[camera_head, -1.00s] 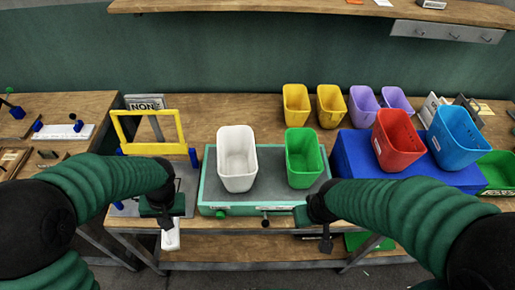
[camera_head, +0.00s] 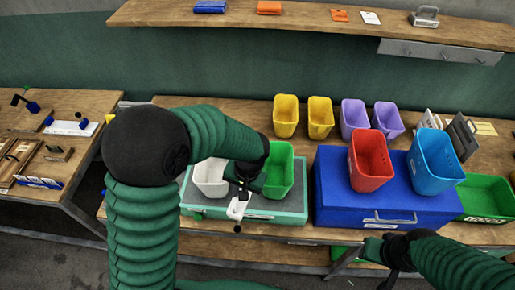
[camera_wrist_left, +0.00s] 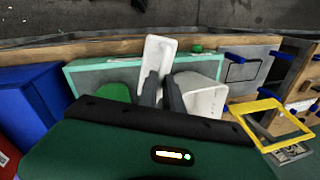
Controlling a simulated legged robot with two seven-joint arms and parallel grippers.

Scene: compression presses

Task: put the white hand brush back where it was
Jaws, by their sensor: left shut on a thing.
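The white hand brush (camera_head: 237,208) is in my left gripper (camera_head: 243,182), which is shut on it. It hangs in front of the white bin and the green bin, over the front part of the green-edged grey platform (camera_head: 290,216). In the left wrist view the brush (camera_wrist_left: 159,52) shows as a long white block between the fingers (camera_wrist_left: 160,92), its far end reaching past the platform's edge. My right gripper (camera_head: 393,262) is low at the front, below the blue case; its fingers are too dark to read.
The white bin (camera_head: 208,178) and green bin (camera_head: 279,170) stand close to my left gripper. A red bin (camera_head: 371,160) and blue bin (camera_head: 436,162) stand on the blue case (camera_head: 330,190). Above, a wooden shelf (camera_head: 310,22) holds small items and has free room.

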